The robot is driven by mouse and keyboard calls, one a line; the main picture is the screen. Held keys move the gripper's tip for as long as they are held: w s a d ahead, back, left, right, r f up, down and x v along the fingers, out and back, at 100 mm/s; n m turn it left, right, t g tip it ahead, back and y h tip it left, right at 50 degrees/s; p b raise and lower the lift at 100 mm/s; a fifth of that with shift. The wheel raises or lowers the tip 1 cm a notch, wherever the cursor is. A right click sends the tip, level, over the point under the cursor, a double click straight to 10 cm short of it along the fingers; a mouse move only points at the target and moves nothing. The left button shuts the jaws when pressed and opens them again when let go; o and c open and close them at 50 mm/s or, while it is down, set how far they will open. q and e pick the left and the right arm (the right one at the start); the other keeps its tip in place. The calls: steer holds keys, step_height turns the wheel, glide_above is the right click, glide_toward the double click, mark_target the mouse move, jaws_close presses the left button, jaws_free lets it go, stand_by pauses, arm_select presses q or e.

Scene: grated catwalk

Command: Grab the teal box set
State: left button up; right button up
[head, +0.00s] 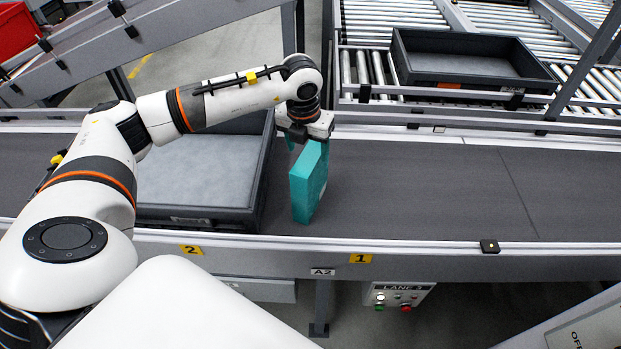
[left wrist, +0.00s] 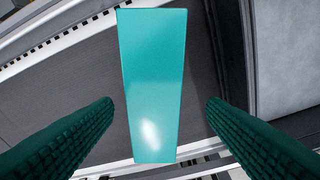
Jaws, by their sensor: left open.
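The teal box set (head: 308,184) stands upright on the dark conveyor belt, just right of a grey tray. My left gripper (head: 306,138) is above its top end, pointing down. In the left wrist view the teal box set (left wrist: 153,85) lies between the two dark green ribbed fingers of my left gripper (left wrist: 160,102). The fingers are open, with a gap on each side of the box. Part of the box's top is hidden by the gripper in the head view. My right gripper is not in view.
The grey tray (head: 190,215) sits on the belt close to the box's left side. The belt (head: 440,190) is clear to the right. A dark tray (head: 470,62) rests on the rollers behind. A metal rail (head: 430,250) runs along the front.

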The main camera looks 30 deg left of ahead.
mark_target(311, 155)
arm_select(q)
steer(key=f, duration=0.1)
steer(key=f+p, duration=0.1)
steer(key=f, duration=0.2)
steer(key=shift+w+d+f+p, duration=0.2)
steer(key=shift+w+f+p, duration=0.15)
steer(key=shift+f, duration=0.05)
steer(key=shift+w+f, duration=0.1)
steer(key=shift+f, duration=0.35)
jaws_close()
